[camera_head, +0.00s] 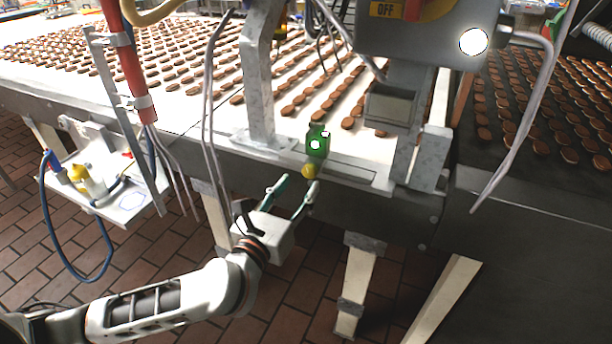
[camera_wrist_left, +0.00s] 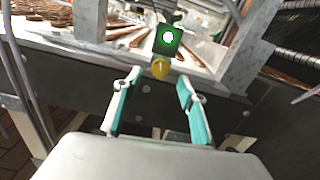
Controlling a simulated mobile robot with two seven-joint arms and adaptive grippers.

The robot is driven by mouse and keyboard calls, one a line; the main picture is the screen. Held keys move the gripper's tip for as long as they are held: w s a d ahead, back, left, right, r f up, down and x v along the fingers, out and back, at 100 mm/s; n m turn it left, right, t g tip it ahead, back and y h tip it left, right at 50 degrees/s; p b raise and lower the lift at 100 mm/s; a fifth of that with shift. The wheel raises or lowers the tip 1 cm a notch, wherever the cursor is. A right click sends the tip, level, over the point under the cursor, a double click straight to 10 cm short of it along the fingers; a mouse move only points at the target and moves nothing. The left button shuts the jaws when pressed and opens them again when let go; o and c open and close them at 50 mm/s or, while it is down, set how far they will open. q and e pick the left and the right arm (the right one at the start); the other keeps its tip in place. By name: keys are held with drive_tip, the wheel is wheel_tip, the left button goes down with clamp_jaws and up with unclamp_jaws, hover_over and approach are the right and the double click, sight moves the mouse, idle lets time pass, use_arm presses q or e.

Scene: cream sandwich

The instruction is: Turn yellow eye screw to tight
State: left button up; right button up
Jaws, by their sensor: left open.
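The yellow eye screw (camera_head: 309,171) shows as a small yellow knob at the front edge of the conveyor frame, just below a green block (camera_head: 317,141) with a bright white spot. In the left wrist view the yellow eye screw (camera_wrist_left: 160,68) sits ahead of and between the fingertips, below the green block (camera_wrist_left: 168,39). My left gripper (camera_head: 298,184) is open, its fingers pointing up toward the yellow screw and just short of it. In the left wrist view the left gripper (camera_wrist_left: 158,82) has nothing between its fingers. My right gripper is not in view.
A conveyor (camera_head: 190,75) with rows of brown biscuits lies behind the screw. A metal upright (camera_head: 258,85) stands left of the green block, and a grey control box (camera_head: 420,35) hangs at upper right. Cables hang at left. A brick floor lies below.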

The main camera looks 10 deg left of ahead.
sight(308, 173)
use_arm(q)
drive_tip(key=shift+w+d, duration=0.2)
drive_tip(key=shift+w, duration=0.65)
drive_tip(key=shift+w+d, duration=0.15)
drive_tip(key=shift+w, duration=0.7)
drive_tip(key=shift+w+d, duration=0.2)
drive_tip(key=shift+w, duration=0.65)
drive_tip(key=c, duration=1.1)
